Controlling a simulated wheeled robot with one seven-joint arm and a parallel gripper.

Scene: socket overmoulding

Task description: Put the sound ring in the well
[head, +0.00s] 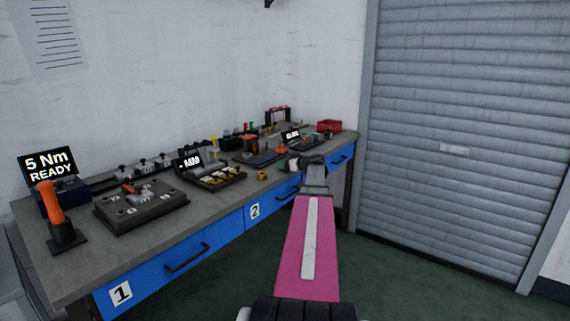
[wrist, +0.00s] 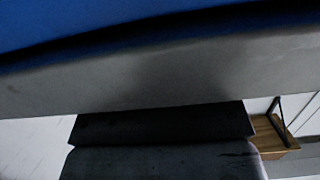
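A small brass-coloured ring (head: 262,176) lies on the grey bench top, left of my gripper in the head view. Several similar light pieces sit in a dark tray (head: 219,180) with a small lit display behind it. I cannot tell which ring is the sound one, nor pick out the well. My gripper (head: 300,163) is at the bench's front edge, above drawer 2, far end of my pink arm. In the wrist view, a dark blurred part of my gripper fills the bottom, close to the bench edge. Its fingertips are not clear, and no ring shows there.
The bench (head: 75,263) has blue drawers (head: 180,262) along its front. A dark fixture block (head: 140,208), an orange-handled driver (head: 52,205) and a "5 Nm READY" display (head: 47,165) stand left. A red bin (head: 329,126) is at the far end. A grey shutter (head: 460,140) is right.

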